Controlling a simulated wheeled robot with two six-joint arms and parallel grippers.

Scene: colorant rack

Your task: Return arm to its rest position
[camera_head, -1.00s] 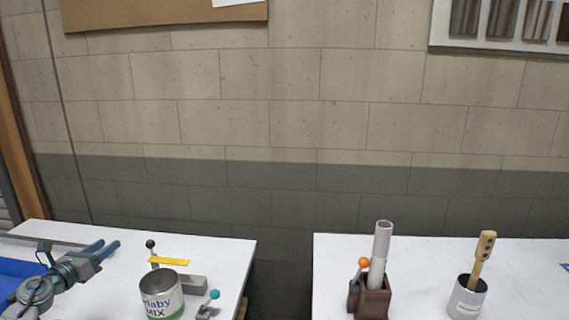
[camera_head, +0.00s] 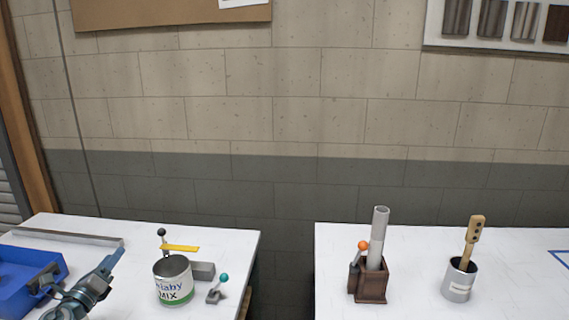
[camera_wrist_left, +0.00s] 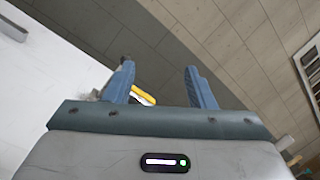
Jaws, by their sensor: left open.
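My left gripper (camera_head: 108,264) is at the lower left of the head view, above the left table, between the blue bin and the paint can. In the left wrist view its two blue fingers (camera_wrist_left: 161,86) stand wide apart with nothing between them that they grip. A part of the yellow strip (camera_wrist_left: 142,95) shows behind the fingers. My right gripper is in neither view.
A labelled open can (camera_head: 174,285) stands on the left table (camera_head: 215,241), with a black-knobbed lever, a yellow strip (camera_head: 180,248) and a teal-knobbed lever (camera_head: 218,289) around it. A blue bin (camera_head: 25,285) lies left. The right table (camera_head: 420,250) holds a brown holder (camera_head: 371,284) and grey cup (camera_head: 459,283).

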